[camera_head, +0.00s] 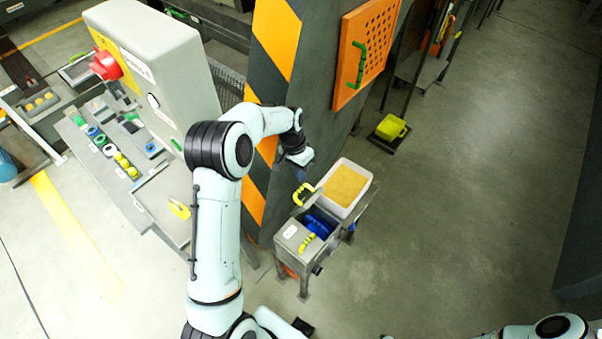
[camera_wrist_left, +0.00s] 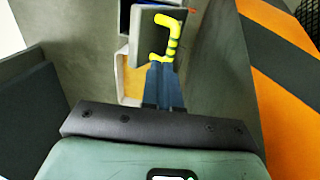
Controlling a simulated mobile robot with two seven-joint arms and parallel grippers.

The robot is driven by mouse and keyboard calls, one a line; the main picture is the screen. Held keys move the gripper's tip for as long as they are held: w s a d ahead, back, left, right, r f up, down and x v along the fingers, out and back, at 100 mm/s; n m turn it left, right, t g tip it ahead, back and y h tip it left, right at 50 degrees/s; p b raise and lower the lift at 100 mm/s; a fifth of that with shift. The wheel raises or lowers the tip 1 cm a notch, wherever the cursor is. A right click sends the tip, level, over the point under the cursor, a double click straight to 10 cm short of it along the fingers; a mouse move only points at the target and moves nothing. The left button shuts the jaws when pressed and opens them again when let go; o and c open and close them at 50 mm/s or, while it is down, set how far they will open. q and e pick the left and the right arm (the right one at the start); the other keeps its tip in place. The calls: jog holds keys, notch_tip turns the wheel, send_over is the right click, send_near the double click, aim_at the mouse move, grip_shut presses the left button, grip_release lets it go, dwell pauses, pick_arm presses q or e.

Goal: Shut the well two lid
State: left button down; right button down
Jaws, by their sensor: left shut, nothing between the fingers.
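A grey lid with a yellow handle (camera_head: 303,194) stands raised at the far end of a grey metal box, beside a blue opening (camera_head: 318,222). A second yellow handle (camera_head: 307,242) sits on the near part of the box top (camera_head: 290,236), which looks shut. No readable label tells me which is well two. My left gripper (camera_head: 301,176) is shut and empty, just above the raised lid. In the left wrist view its blue fingers (camera_wrist_left: 163,88) point at the yellow handle (camera_wrist_left: 168,38) on the grey lid (camera_wrist_left: 140,50); I cannot tell if they touch. My right gripper is not in view.
A white bin of yellow grain (camera_head: 348,184) stands right behind the box. A striped column (camera_head: 268,150) rises close to the left. A grey cabinet (camera_head: 160,70) and a bench with small parts are further left.

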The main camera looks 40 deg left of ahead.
aim_at(309, 197)
pick_arm(q)
jog(key=f, duration=0.2)
jog(key=d+f, duration=0.1)
jog(key=f, duration=0.5)
jog(key=shift+s+d+f, duration=0.1)
jog(key=shift+s+d, duration=0.05)
jog(key=shift+d, duration=0.15)
